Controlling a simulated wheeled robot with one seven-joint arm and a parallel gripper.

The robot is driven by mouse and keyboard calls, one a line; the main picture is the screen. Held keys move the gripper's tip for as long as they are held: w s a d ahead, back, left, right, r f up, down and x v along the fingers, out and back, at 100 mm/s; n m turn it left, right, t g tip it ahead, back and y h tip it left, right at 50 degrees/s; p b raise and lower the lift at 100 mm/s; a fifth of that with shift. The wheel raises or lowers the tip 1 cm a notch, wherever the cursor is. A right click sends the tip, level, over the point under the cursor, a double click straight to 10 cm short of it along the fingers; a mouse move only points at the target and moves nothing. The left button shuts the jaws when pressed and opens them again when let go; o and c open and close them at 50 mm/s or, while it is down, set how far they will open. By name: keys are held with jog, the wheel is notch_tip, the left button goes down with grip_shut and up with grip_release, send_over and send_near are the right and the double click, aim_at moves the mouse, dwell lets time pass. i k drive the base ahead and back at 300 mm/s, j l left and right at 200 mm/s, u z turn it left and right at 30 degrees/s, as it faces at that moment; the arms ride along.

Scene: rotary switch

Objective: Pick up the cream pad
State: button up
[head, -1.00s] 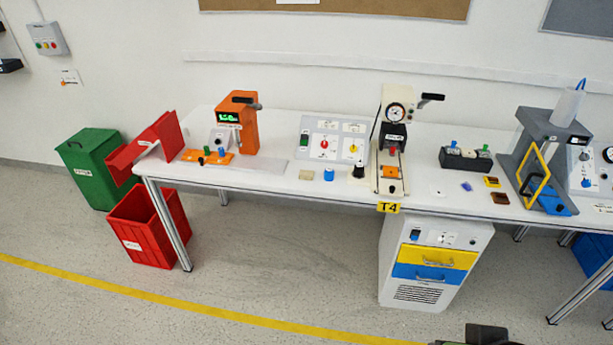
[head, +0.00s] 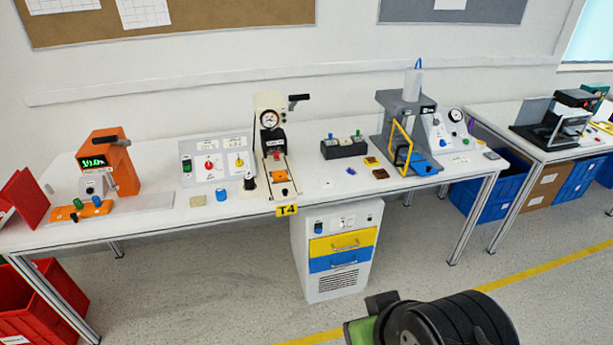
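The cream pad (head: 198,201) is a small flat beige square. It lies on the white table (head: 330,205) near its front edge, left of a small blue knob-like piece (head: 221,194) and in front of the switch panel (head: 215,158). Nothing covers it. Dark and green parts of my own arm show at the bottom of the head view, well in front of the table and apart from the pad. I cannot make out my gripper's fingers.
An orange device (head: 112,165) stands left of the pad. A cream press with a gauge (head: 272,150) stands right of it. A cabinet with yellow and blue drawers (head: 340,250) sits under the table. Open floor lies in front of the left half.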

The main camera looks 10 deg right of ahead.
aim_at(198, 201)
jog(key=i+j+u, duration=0.1)
jog(key=i+j, duration=0.3)
jog(key=i+j+u, duration=0.1)
jog(key=i+j, duration=0.25)
jog(key=i, duration=0.15)
jog(key=i+j+u, duration=0.1)
jog(key=i+j, duration=0.2)
jog(key=i, duration=0.15)
jog(key=i+j+u, duration=0.15)
jog(key=i, duration=0.3)
jog(key=i+j+u, duration=0.1)
jog(key=i+j, duration=0.25)
jog(key=i, duration=0.15)
